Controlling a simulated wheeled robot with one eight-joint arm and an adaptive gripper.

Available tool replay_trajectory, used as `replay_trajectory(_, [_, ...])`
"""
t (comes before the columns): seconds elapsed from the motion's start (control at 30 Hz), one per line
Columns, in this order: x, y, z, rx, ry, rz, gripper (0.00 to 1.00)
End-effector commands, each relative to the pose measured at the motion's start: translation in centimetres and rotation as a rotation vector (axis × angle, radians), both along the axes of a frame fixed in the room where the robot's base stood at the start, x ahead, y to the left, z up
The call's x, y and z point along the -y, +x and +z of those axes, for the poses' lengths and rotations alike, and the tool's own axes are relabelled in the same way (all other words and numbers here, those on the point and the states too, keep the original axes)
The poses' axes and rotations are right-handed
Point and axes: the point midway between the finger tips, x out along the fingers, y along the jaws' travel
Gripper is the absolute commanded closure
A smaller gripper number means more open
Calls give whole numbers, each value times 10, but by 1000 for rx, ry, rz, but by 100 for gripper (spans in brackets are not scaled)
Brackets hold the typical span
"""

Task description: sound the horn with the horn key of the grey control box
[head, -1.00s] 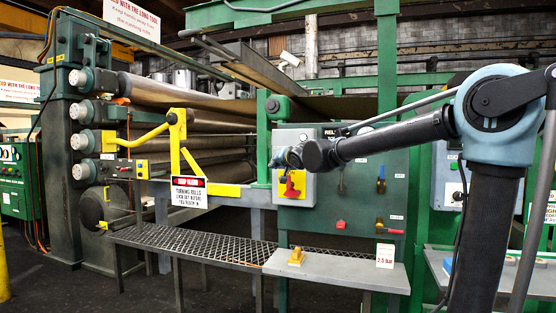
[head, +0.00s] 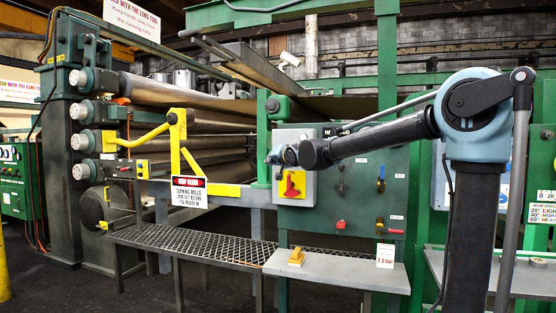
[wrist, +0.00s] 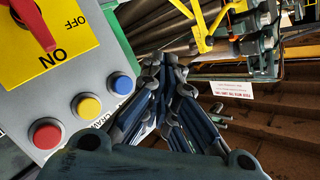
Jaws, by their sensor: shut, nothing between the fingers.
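The grey control box (head: 295,138) is on the green panel; it also shows in the wrist view (wrist: 68,84). It carries a red rotary switch (wrist: 33,25) on a yellow ON/OFF plate (wrist: 75,25). Beside the plate are a red button (wrist: 45,133), a yellow button (wrist: 86,105) and a blue button (wrist: 121,83). The button labels are mostly hidden, so I cannot tell which is the horn key. My gripper (wrist: 160,66) is shut and empty, near the blue button's side of the box. In the head view my gripper (head: 273,157) overlaps the box front; contact is unclear.
The green panel (head: 350,205) has several small handles right of the box. A grey shelf (head: 335,266) below holds a yellow block (head: 296,257) and a small sign (head: 385,256). Large rolls (head: 175,95) and a yellow bracket (head: 178,140) stand to the left.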

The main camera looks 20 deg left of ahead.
Motion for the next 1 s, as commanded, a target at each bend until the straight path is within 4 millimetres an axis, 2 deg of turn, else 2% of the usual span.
replay_trajectory(0.6, [4, 51, 0, 0, 1, -2, 100])
replay_trajectory(1.0, [4, 59, 0, 1, 1, -1, 100])
